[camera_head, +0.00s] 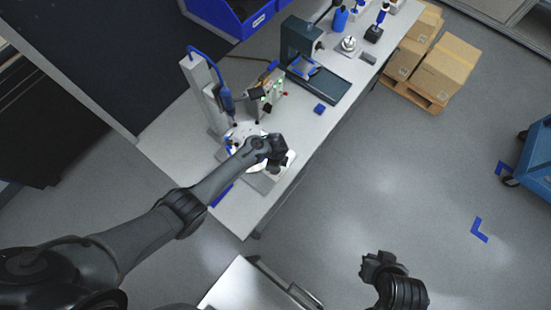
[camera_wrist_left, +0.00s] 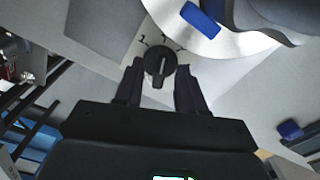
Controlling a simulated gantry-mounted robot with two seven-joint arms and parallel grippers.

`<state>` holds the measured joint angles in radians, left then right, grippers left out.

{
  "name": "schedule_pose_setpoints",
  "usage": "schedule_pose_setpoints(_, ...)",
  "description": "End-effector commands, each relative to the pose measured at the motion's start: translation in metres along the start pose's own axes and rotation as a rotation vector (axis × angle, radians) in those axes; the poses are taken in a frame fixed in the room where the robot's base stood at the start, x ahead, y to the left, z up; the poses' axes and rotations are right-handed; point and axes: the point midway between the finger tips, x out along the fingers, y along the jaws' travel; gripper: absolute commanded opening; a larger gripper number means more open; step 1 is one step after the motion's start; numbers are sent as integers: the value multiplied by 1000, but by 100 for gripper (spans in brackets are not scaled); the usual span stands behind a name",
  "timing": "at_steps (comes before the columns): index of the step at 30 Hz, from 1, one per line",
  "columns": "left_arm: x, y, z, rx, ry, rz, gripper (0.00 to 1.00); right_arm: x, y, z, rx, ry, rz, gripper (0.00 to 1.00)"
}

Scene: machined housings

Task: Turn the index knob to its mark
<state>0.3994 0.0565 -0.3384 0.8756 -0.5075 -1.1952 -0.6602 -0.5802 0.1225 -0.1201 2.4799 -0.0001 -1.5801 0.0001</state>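The index knob (camera_wrist_left: 158,65) is a round black knob with a raised bar and a light line on it. It sits on a light plate with printed marks (camera_wrist_left: 163,42) beyond it. In the left wrist view my left gripper (camera_wrist_left: 157,82) is open, one finger on each side of the knob, with gaps that look clear. In the head view my left gripper (camera_head: 277,158) is over the bench fixture and hides the knob. My right gripper (camera_head: 374,265) hangs over the floor, away from the bench; its fingers are too small to read.
A white round dial plate (camera_wrist_left: 235,42) with a blue block (camera_wrist_left: 201,19) lies just beyond the knob. On the bench (camera_head: 180,150) stand a grey column (camera_head: 204,95) with a blue tool and a dark press (camera_head: 300,42). Boxes (camera_head: 445,70) sit on a pallet at right.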

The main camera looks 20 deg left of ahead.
Motion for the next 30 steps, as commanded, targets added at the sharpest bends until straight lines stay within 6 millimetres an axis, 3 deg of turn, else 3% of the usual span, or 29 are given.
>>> schedule_pose_setpoints(7,-12,0,-1,0,3,-1,39,-4,0,-1,2,0,-1,0)
schedule_pose_setpoints(21,-87,0,0,0,2,-2,39,-18,0,-6,4,1,-3,0)
schedule_pose_setpoints(30,-107,0,0,-1,0,0,39,-20,0,-7,4,1,-3,0)
